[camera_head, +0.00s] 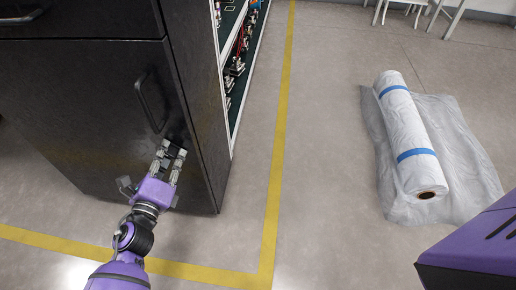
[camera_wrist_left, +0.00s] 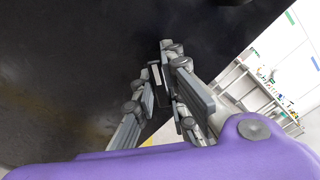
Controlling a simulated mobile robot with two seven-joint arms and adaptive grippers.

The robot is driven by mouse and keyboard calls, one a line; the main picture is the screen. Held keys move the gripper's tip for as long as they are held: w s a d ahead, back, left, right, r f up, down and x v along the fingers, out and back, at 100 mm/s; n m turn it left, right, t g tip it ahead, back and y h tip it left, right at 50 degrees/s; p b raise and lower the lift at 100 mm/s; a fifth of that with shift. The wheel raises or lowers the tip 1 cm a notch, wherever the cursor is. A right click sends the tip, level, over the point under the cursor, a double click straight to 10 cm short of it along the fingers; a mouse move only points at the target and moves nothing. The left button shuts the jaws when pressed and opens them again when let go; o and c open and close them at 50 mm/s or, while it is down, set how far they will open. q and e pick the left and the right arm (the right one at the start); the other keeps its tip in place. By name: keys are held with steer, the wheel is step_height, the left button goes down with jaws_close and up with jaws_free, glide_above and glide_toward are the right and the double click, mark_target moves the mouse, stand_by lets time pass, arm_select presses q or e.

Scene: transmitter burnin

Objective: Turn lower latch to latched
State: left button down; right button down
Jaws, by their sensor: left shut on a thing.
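A tall black cabinet (camera_head: 85,110) stands at the left, with a bar handle (camera_head: 151,101) on its lower door. My left gripper (camera_head: 172,150) is at the door's right side, below that handle, with its fingers against the black front. In the left wrist view, my left gripper (camera_wrist_left: 165,75) is shut on a small dark latch (camera_wrist_left: 158,85) on the cabinet's face. The fingers hide most of the latch, and I cannot tell which way it is turned. My right gripper is not in view.
Shelves (camera_head: 235,70) with several small devices stand just right of the cabinet. Yellow tape (camera_head: 275,150) marks the floor. A wrapped white roll (camera_head: 407,135) lies on plastic sheeting at the right. Clear floor lies between.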

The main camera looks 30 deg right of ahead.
arm_select(q)
steer(key=shift+m, duration=1.2)
steer(key=m+b, duration=0.1)
steer(key=m, duration=0.1)
steer(key=shift+f+m, duration=0.1)
steer(key=shift+m, duration=0.6)
